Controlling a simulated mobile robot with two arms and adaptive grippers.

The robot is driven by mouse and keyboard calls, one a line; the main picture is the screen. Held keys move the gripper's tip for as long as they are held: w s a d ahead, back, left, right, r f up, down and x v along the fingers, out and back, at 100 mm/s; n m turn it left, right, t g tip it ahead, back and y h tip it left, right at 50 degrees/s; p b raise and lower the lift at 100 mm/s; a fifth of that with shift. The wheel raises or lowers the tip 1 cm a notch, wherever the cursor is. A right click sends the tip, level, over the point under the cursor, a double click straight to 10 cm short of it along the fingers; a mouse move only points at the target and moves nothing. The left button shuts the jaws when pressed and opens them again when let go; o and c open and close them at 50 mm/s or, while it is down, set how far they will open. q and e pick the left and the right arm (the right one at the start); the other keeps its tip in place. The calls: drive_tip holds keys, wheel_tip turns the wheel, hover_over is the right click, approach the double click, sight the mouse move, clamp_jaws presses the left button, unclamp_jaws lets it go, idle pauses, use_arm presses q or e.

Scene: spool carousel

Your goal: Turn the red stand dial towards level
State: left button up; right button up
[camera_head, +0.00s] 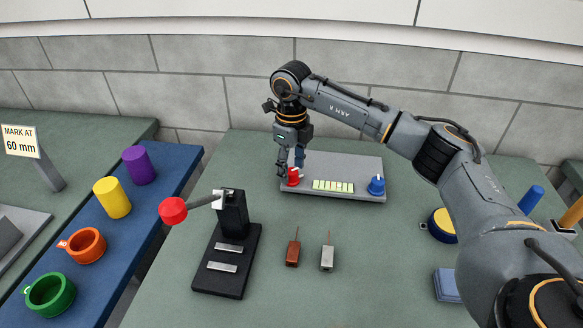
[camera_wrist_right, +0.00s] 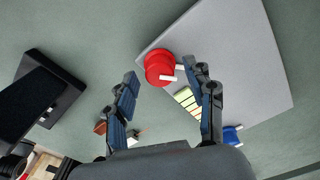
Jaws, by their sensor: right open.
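The red dial (camera_head: 293,178) sits at the left front of a grey panel (camera_head: 340,164). In the right wrist view the red dial (camera_wrist_right: 157,68) is a round knob with white pointer marks. My right gripper (camera_head: 290,160) hangs pointing down over the dial. In the wrist view its open fingers (camera_wrist_right: 162,74) stand to either side of the dial, with no clear contact. A pale green and yellow indicator strip (camera_head: 333,186) lies right of the dial. A black stand (camera_head: 232,215) carries a tilted arm with a red cylinder (camera_head: 173,210) at its end. My left gripper is not in view.
A blue knob (camera_head: 376,185) is at the panel's right. Brown (camera_head: 292,253) and grey (camera_head: 327,257) small blocks with pins stand in front. Coloured cylinders and cups stand on a blue mat (camera_head: 130,225) at the left. The table between stand and panel is clear.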

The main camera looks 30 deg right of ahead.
sight(291, 171)
wheel_tip(291, 171, up, 11)
drive_tip(key=shift+r, duration=0.15)
idle(0.6)
